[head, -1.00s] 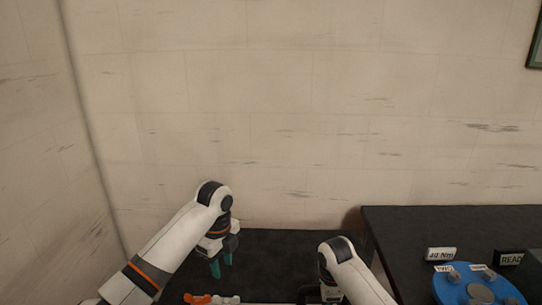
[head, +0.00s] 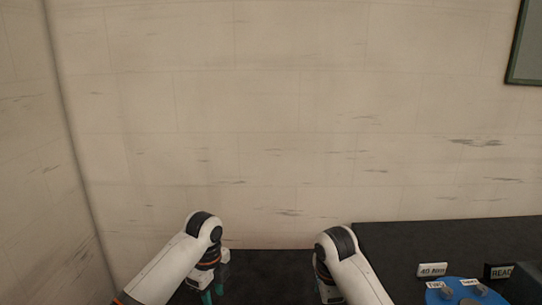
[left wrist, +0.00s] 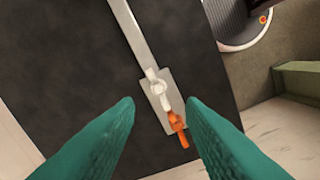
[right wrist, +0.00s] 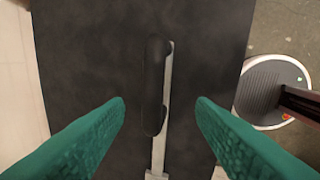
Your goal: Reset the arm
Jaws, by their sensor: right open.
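My left gripper (head: 213,292) points down at the bottom of the head view. In the left wrist view its teal fingers (left wrist: 160,102) are spread with nothing between them. Below them, on the black table, lies a grey plate (left wrist: 151,92) with a white ring-like part (left wrist: 158,87) and an orange part (left wrist: 178,125). My right gripper (right wrist: 160,103) is open and empty above the table. Its fingers are hidden in the head view behind its white arm. Below it, a long black rounded piece (right wrist: 154,85) lies along a grey bar (right wrist: 166,120).
A black surface (head: 440,232) at the right of the head view carries a blue disc (head: 462,292), a "40 Nm" sign (head: 432,269) and a "READ" sign (head: 498,271). A pale wall (head: 280,120) stands behind. A round grey disc (right wrist: 272,92) shows beside the table.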

